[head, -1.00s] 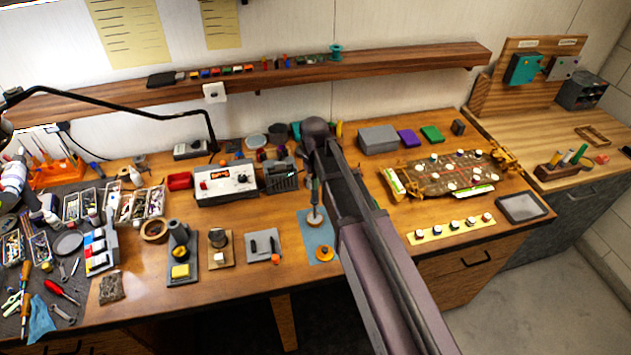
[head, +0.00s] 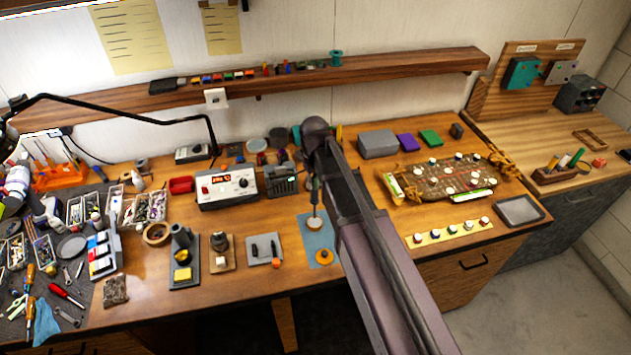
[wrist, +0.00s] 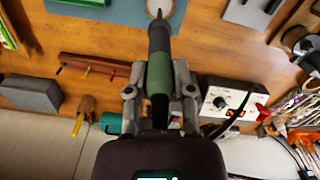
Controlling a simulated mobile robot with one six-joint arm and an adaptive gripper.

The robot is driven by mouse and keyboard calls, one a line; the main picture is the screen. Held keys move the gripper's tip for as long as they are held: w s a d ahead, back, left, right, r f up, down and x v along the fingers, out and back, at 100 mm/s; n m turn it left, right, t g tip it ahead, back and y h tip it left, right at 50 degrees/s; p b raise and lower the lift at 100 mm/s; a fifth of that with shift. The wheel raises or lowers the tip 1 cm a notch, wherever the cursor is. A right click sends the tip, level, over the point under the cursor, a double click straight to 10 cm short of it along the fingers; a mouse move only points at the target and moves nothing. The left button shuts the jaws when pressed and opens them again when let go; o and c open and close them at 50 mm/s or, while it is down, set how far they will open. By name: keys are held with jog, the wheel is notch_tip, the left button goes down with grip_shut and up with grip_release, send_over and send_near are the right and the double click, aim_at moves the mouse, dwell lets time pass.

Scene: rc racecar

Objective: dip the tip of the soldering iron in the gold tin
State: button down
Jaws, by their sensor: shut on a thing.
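My gripper (wrist: 159,92) is shut around the green grip in the wrist view. In the head view the iron (head: 315,193) hangs nearly upright, tip down. A small round gold-rimmed tin (head: 314,225) with a pale inside lies on a blue mat (head: 316,241). The tip is over or in this tin; contact is too small to tell. The tin also shows at the top of the wrist view (wrist: 174,8), partly cut off. My arm hides the mat's right side.
An orange-gold round piece (head: 324,257) lies on the mat in front of the tin. A grey plate with black pieces (head: 264,250) is to the left. The soldering station (head: 228,188) stands behind left.

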jog(key=shift+r+p, duration=1.65)
jog(key=shift+r, duration=0.25)
jog(key=shift+s+f, duration=0.1)
